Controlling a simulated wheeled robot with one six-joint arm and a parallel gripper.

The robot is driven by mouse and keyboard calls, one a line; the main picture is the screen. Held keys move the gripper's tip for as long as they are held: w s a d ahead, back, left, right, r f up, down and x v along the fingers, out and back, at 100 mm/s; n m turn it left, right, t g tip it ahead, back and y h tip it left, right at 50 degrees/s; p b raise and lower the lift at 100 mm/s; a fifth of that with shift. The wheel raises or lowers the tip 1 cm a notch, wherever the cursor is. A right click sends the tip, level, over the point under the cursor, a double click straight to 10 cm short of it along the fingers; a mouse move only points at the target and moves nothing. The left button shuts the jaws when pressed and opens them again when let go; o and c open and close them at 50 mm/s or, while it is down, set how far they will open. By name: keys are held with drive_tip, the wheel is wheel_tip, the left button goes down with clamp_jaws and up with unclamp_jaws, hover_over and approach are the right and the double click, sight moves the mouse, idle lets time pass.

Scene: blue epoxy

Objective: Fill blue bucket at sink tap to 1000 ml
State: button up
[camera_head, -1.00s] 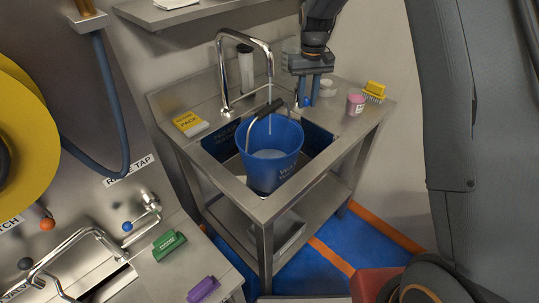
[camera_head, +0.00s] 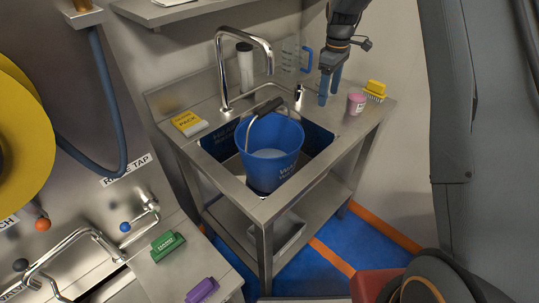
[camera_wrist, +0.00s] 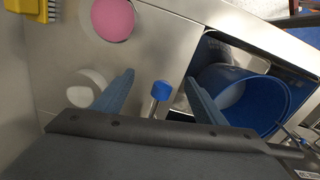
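The blue bucket (camera_head: 272,160) stands upright in the sink basin (camera_head: 235,182), under the spout of the curved steel tap (camera_head: 222,75). Pale liquid shows inside it; I cannot read its level. No stream shows below the spout. The bucket also shows at the right in the wrist view (camera_wrist: 258,98). A small steel tap control (camera_head: 299,96) stands on the sink deck; its blue cap (camera_wrist: 162,88) shows between my fingers in the wrist view. My gripper (camera_head: 329,101) is open and empty, to the right of the control in the head view.
A pink cup (camera_head: 356,103) and yellow brush (camera_head: 375,90) sit right of my gripper. A white round item (camera_wrist: 88,86) is near my left finger. A yellow pack (camera_head: 188,123) lies on the left deck.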

drive_tip(key=shift+o, duration=0.2)
wheel_tip(320, 180, up, 7)
drive_tip(key=p, duration=0.3)
idle(0.4)
wheel_tip(320, 180, up, 8)
drive_tip(key=b, duration=0.2)
drive_tip(key=shift+f+b, duration=0.15)
drive_tip(key=shift+b, duration=0.15)
drive_tip(key=shift+s+a, duration=0.1)
drive_tip(key=shift+s, duration=0.05)
idle(0.3)
drive_tip(key=s+f+m, duration=0.3)
drive_tip(key=s+f, duration=0.1)
drive_tip(key=s, duration=0.7)
drive_tip(key=s+f+m+t+b, duration=0.1)
drive_tip(key=s+f+m, duration=0.3)
drive_tip(key=s, duration=0.8)
drive_tip(key=s+f+m, duration=0.4)
drive_tip(key=s+f, duration=0.1)
drive_tip(key=s, duration=0.6)
drive_tip(key=shift+s+a+b, duration=0.15)
drive_tip(key=shift+b, duration=0.25)
